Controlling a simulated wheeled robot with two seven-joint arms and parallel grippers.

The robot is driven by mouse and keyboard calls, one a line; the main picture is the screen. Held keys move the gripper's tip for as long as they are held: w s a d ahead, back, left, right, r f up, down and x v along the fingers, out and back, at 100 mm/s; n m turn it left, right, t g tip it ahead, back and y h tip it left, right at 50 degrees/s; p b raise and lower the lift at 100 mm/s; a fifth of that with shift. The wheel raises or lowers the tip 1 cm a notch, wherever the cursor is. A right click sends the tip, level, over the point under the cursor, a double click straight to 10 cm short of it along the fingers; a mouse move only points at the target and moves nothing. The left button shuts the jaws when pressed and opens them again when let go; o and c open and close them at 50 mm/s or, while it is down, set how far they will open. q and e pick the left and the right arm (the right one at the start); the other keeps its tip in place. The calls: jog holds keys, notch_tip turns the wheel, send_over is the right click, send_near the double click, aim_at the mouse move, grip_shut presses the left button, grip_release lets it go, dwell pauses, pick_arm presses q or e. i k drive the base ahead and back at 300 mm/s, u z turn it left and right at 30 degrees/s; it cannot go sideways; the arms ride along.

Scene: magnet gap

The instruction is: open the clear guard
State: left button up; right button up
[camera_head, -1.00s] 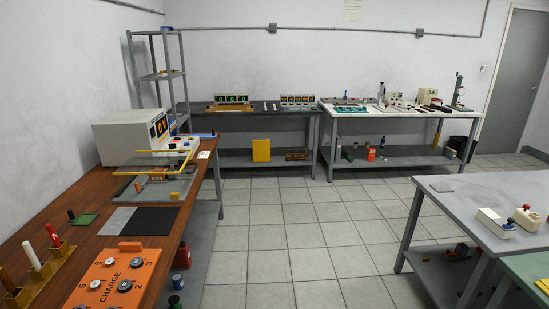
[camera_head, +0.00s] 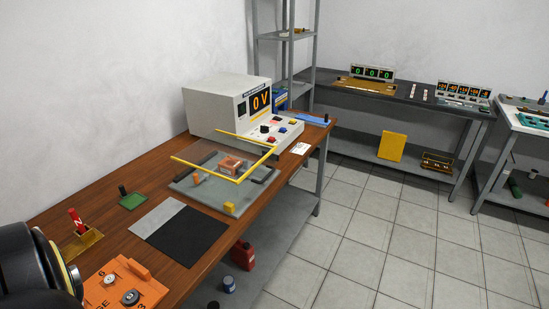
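The clear guard (camera_head: 219,155) is a see-through panel with yellow edges. It lies over a grey base plate (camera_head: 212,193) on the brown wooden bench. Beneath or behind it I see a small orange-brown block (camera_head: 230,164), dark bars and an orange piece. A small yellow block (camera_head: 229,208) sits at the plate's front corner. A dark rounded part of my own body shows at the lower left. Neither gripper is in view.
A white power unit reading 0 V (camera_head: 229,104) stands behind the guard. A black mat (camera_head: 180,234), a green tray (camera_head: 132,201) and an orange charge board (camera_head: 122,288) lie nearer on the bench. The tiled floor to the right is clear.

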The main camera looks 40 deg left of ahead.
aim_at(274, 148)
jog(key=u, duration=0.95)
jog(key=i, duration=1)
jog(key=u, duration=1.1)
